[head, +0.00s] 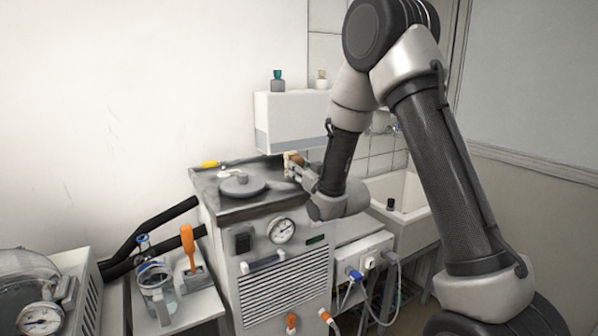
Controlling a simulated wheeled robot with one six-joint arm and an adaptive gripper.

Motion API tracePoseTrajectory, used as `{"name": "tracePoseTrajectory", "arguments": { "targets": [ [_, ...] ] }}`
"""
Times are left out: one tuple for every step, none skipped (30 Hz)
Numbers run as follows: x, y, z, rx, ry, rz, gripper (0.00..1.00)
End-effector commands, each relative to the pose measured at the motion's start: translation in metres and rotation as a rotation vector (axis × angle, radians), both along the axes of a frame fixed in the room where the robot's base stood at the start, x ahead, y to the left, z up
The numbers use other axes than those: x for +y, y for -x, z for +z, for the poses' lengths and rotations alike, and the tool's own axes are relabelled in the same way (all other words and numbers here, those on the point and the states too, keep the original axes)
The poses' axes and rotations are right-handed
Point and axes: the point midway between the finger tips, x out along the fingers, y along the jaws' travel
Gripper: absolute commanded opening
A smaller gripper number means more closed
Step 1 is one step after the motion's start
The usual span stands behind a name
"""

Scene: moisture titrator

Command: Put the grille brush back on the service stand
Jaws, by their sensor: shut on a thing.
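My gripper (291,171) is at the back right of the titrator's dark top, pointing left. It is shut on a small beige and brown thing, which I take to be the grille brush (292,158). Most of the brush is hidden by the fingers, and I cannot tell whether it touches the top. The low white stand (205,309), which I take for the service stand, is left of the titrator. It bears a glass jug (156,287) and an orange-handled tool (188,245) upright in a grey block.
The titrator (245,240) has a round lid (242,186), a gauge and a front grille (285,292). A yellow-handled tool (210,164) lies at its back left. Black hoses (150,232) run behind the stand. A wall box (290,120) hangs above; a sink (408,200) is at right.

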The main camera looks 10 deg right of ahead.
Motion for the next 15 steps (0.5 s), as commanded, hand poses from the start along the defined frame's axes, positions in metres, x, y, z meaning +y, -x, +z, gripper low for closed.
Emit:
{"name": "tracePoseTrajectory", "arguments": {
  "targets": [
    [0.0,0.0,-0.0034,0.0,0.0,0.0,0.0],
    [0.0,0.0,-0.0039,0.0,0.0,0.0,0.0],
    [0.0,0.0,-0.0039,-0.001,0.0,0.0,0.0],
    [0.0,0.0,-0.0036,-0.002,-0.001,0.0,0.0],
    [0.0,0.0001,-0.0035,-0.002,-0.001,0.0,0.0],
    [0.0,0.0001,-0.0034,-0.001,0.0,0.0,0.0],
    [0.0,0.0001,-0.0034,-0.001,0.0,0.0,0.0],
    [0.0,0.0001,-0.0035,-0.001,0.0,0.0,0.0],
    [0.0,0.0001,-0.004,-0.001,0.0,0.0,0.0],
    [0.0,0.0,-0.0047,-0.001,0.0,0.0,0.0],
    [0.0,0.0,-0.0057,-0.001,0.0,0.0,0.0],
    [0.0,0.0,-0.0069,-0.001,0.0,0.0,0.0],
    [0.0,0.0001,-0.0064,-0.001,0.0,0.0,0.33],
    [0.0,0.0001,-0.0063,-0.001,0.0,0.0,0.39],
    [0.0,0.0001,-0.0063,-0.001,0.0,0.0,0.46]
  ]
}}
